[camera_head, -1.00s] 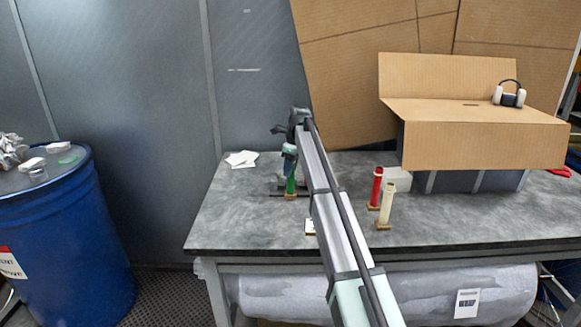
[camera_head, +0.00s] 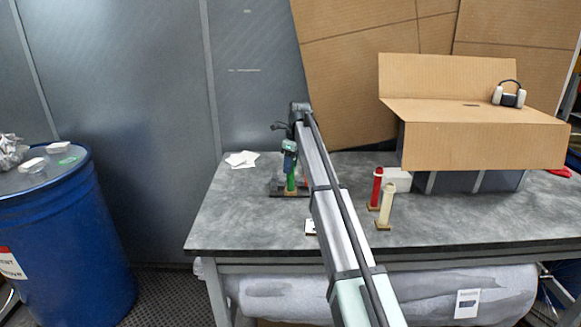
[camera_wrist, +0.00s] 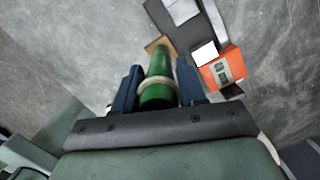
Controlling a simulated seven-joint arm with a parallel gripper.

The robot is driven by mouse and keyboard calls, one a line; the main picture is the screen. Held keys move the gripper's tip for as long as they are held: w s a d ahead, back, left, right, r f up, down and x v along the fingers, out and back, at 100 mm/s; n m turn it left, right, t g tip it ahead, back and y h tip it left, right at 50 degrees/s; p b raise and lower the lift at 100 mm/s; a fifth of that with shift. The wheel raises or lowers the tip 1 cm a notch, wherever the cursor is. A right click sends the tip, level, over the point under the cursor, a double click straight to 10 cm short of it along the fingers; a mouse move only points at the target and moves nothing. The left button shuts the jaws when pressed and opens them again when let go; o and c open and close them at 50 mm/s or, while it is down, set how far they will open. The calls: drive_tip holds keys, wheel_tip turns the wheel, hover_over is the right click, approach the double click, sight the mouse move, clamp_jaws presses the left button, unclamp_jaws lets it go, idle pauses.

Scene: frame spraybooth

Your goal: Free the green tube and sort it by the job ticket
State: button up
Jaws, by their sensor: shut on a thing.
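The green tube (camera_head: 290,184) stands on the left part of the table, partly hidden by my gripper. In the wrist view the green tube (camera_wrist: 159,72) shows a pale band and a small tan base at its far end. My gripper (camera_head: 289,161) is above the tube, with its two blue fingers (camera_wrist: 156,88) on either side and shut on it. A red tube (camera_head: 376,188) and a cream tube (camera_head: 386,206) stand upright on small tan bases to the right.
An orange block (camera_wrist: 222,68) and dark grey strips lie beside the green tube. A large cardboard box (camera_head: 480,145) with headphones (camera_head: 509,94) on it fills the right back. White papers (camera_head: 241,159) lie at the back left. A blue drum (camera_head: 62,235) stands left of the table.

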drive_tip(key=shift+r, duration=2.7)
drive_tip(key=shift+d, duration=0.3)
drive_tip(key=s+d+r, duration=0.5)
drive_tip(key=s+d, duration=0.4)
drive_tip(key=s, duration=0.1)
drive_tip(key=s+f, duration=0.2)
drive_tip(key=s, duration=0.6)
wheel_tip(320, 180, down, 10)
drive_tip(key=shift+r, duration=0.2)
drive_tip(key=shift+d+f, duration=0.1)
drive_tip(key=shift+f, duration=0.05)
